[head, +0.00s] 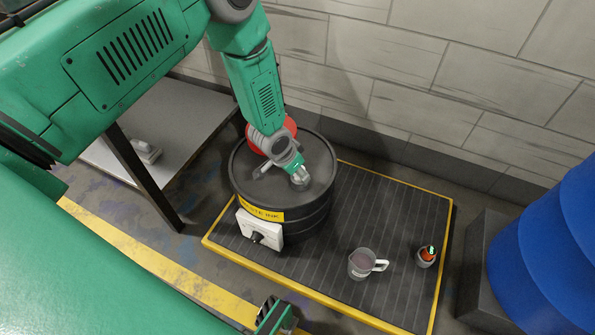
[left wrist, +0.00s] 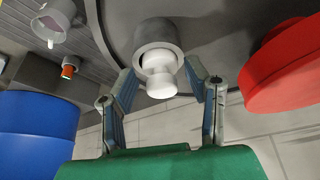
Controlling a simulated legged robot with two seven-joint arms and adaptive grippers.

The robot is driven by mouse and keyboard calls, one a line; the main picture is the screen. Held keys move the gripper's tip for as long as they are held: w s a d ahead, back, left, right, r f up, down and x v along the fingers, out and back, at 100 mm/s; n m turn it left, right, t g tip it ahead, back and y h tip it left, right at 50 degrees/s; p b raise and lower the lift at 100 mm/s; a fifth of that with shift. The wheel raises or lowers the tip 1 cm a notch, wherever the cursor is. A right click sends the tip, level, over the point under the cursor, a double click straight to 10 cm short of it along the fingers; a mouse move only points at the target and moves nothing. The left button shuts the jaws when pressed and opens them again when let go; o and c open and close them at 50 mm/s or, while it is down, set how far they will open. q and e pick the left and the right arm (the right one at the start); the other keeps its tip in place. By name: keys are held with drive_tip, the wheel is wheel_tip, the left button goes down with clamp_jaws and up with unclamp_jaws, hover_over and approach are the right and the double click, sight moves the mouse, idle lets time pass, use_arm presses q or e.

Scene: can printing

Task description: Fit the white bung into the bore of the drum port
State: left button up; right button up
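The white bung (left wrist: 160,82) is at the grey drum port (left wrist: 157,36) in the left wrist view. Its inner end overlaps the port's mouth, and its rounded knob points back at my gripper. I cannot tell how deep it sits in the bore. My left gripper (left wrist: 163,74) has its fingers spread on either side of the bung, with gaps showing between them and it. In the head view, the port (head: 301,178) is on the black drum's lid (head: 315,155), and my left gripper hides the bung. Part of my right gripper (head: 272,315) shows at the bottom edge; its fingertips are unclear.
A red round object (left wrist: 285,68) is beside the port. A jug (head: 361,265) and a small grey container with an orange top (head: 426,257) stand on the yellow-edged platform (head: 397,222). A blue drum (head: 550,255) stands at right, a wall behind.

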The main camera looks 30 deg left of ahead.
use_arm(q)
drive_tip(key=shift+d, duration=0.1)
drive_tip(key=shift+r, duration=0.15)
drive_tip(key=p+v, duration=0.5)
drive_tip(key=v, duration=0.7)
drive_tip(key=s+f+n+g, duration=0.1)
drive_tip(key=s, duration=1.2)
drive_tip(key=s+f+n+g+y, duration=0.1)
drive_tip(key=s+n+g, duration=0.1)
drive_tip(key=s, duration=1.2)
drive_tip(key=shift+s+f+g+y, duration=0.25)
drive_tip(key=shift+f+g+y, duration=0.05)
drive_tip(key=shift+f, duration=0.1)
wheel_tip(320, 180, up, 12)
drive_tip(key=p, duration=1.1)
drive_tip(key=shift+f+p, duration=0.25)
drive_tip(key=shift+p, duration=0.05)
drive_tip(key=shift+w, duration=0.1)
